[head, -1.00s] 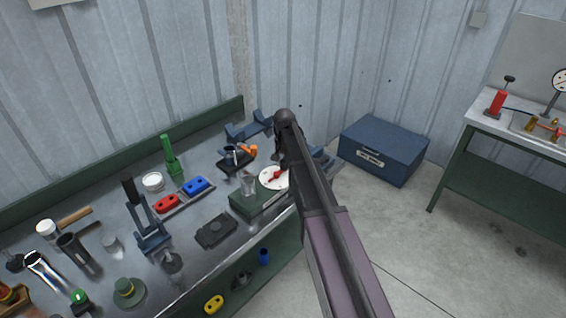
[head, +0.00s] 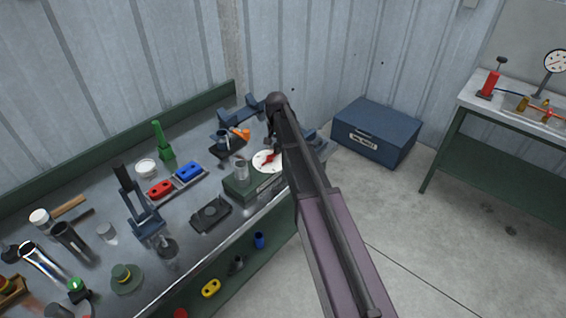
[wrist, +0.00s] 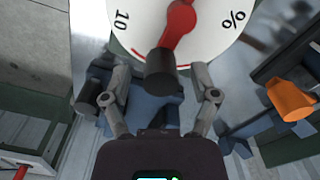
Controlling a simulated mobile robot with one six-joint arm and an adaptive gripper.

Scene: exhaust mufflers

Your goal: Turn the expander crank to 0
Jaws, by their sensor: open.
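The expander has a white round dial (head: 262,167) on a green box (head: 240,186) near the bench's right end. Its red crank (wrist: 182,22) ends in a black cylindrical knob (wrist: 160,74), close to the camera in the wrist view. The printed 10 and % show on the dial (wrist: 125,32); the 0 mark is not in view. My gripper (wrist: 159,88) is open, with one finger on each side of the knob and a gap visible on both sides. In the head view my arm hides most of the gripper.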

